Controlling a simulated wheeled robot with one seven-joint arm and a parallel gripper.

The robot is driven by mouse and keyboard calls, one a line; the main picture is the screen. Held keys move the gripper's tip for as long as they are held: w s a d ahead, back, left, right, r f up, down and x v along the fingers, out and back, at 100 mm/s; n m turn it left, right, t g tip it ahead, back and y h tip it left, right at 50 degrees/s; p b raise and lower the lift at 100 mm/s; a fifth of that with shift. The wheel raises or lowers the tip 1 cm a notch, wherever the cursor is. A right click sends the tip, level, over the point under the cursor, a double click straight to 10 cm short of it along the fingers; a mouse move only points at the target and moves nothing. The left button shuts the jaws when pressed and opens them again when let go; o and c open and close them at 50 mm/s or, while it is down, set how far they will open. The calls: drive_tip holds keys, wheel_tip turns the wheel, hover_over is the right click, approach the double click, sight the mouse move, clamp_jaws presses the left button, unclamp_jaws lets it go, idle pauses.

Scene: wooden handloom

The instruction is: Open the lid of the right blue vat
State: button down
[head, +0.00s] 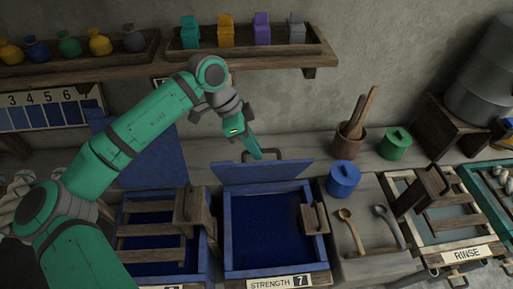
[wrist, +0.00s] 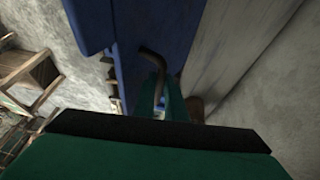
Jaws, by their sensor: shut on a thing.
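The right blue vat (head: 228,235) stands in the middle of the head view, with dark blue liquid inside and a "STRENGTH 7" label on its front. Its blue lid (head: 262,173) is raised at the rear edge and tilted back, leaving the vat uncovered. My gripper (head: 262,155) is at the lid's top edge, shut on the dark lid handle (head: 245,154). In the wrist view, the blue lid (wrist: 125,20) and bent metal handle (wrist: 152,58) show at the green fingers of my gripper (wrist: 160,98). The exact finger contact is partly hidden.
The left vat (head: 208,262) has a wooden rack (head: 150,230) over it and its own raised blue lid (head: 150,160). A blue pot (head: 343,180) stands close right of the raised lid. Spoons (head: 352,230) lie on the counter. A shelf (head: 250,66) hangs above.

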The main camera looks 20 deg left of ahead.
drive_tip(key=shift+a+f, duration=0.25)
drive_tip(key=shift+f, duration=0.05)
drive_tip(key=c, duration=1.8)
unclamp_jaws()
drive_tip(key=shift+r, duration=0.15)
drive_tip(key=v, duration=1)
drive_tip(key=shift+r, duration=0.35)
drive_tip(key=shift+s, duration=0.15)
